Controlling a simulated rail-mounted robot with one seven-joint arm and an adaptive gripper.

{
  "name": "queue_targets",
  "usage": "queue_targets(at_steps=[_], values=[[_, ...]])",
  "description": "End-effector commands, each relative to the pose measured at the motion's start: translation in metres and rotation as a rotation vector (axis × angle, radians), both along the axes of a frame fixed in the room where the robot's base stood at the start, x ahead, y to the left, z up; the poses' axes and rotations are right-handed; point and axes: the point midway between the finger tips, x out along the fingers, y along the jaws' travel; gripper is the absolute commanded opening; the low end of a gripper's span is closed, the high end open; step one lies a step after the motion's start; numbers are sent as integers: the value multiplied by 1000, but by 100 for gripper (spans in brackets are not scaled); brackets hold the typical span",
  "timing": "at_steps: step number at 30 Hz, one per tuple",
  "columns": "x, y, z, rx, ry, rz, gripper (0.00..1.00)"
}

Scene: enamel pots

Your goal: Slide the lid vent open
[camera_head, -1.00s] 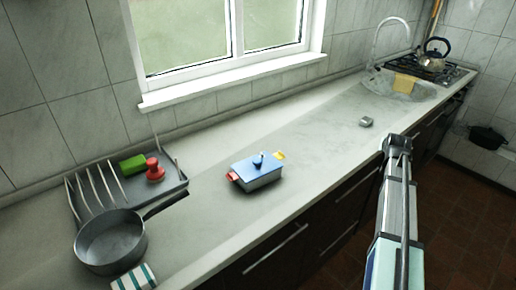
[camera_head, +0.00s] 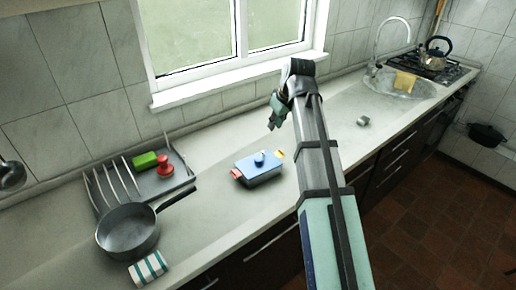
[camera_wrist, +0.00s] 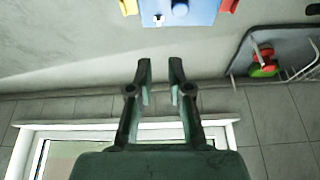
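A small rectangular pot with a blue lid (camera_head: 254,166) stands on the counter. It has a red handle on its left, a yellow one on its right and a blue knob (camera_head: 260,158). In the wrist view the lid (camera_wrist: 195,15) is partly cut off at the top, with a small white piece (camera_wrist: 158,20) near its edge. I cannot clearly make out the vent. My gripper (camera_head: 274,118) is above the counter, behind and above the pot, pointing down. In the wrist view my gripper (camera_wrist: 160,80) has its fingers apart with nothing between them, clear of the lid.
A dish rack (camera_head: 178,182) with a green sponge (camera_head: 145,160) and a red object (camera_head: 164,166) is left of the pot. A grey pan (camera_head: 128,238) and striped cloth (camera_head: 148,268) are in front of it. A small grey object (camera_head: 363,121) lies right. The window wall is behind.

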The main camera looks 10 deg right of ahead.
Motion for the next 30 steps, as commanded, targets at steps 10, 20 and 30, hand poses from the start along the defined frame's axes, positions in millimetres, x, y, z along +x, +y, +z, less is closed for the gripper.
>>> queue_targets(at_steps=[10, 20, 30], values=[[17, 7, -45, 1, 2, -1, 19], [38, 15, -98, 1, 1, -3, 19], [56, 23, -142, 1, -1, -3, 19]])
